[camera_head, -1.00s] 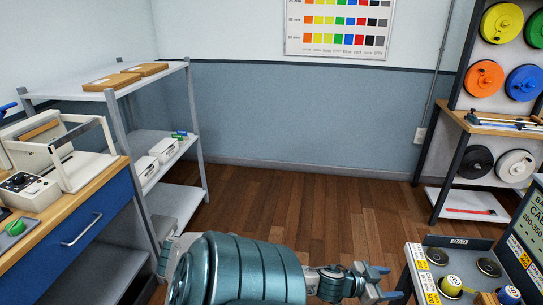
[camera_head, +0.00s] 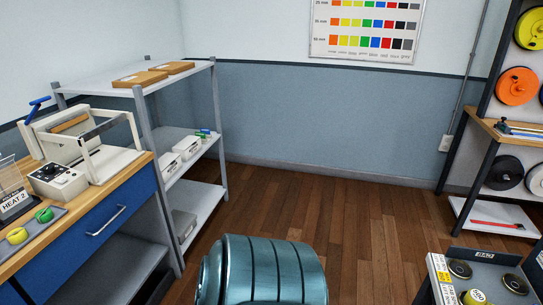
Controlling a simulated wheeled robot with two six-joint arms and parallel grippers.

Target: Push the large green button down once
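I cannot make out a large green button for certain. A green round piece (camera_head: 44,215) lies in a grey tray (camera_head: 62,211) on the bench at the left; whether it is a button cannot be told. A yellow round piece (camera_head: 17,235) lies beside it. Neither of my grippers is in view. A teal part of my own body fills the bottom middle.
A wooden-topped bench with blue drawer (camera_head: 98,222) holds a white machine (camera_head: 88,147) with a control box (camera_head: 58,180). A metal shelf (camera_head: 150,90) stands behind it. A spool rack (camera_head: 492,125) stands at the right. The wooden floor (camera_head: 310,225) between is clear.

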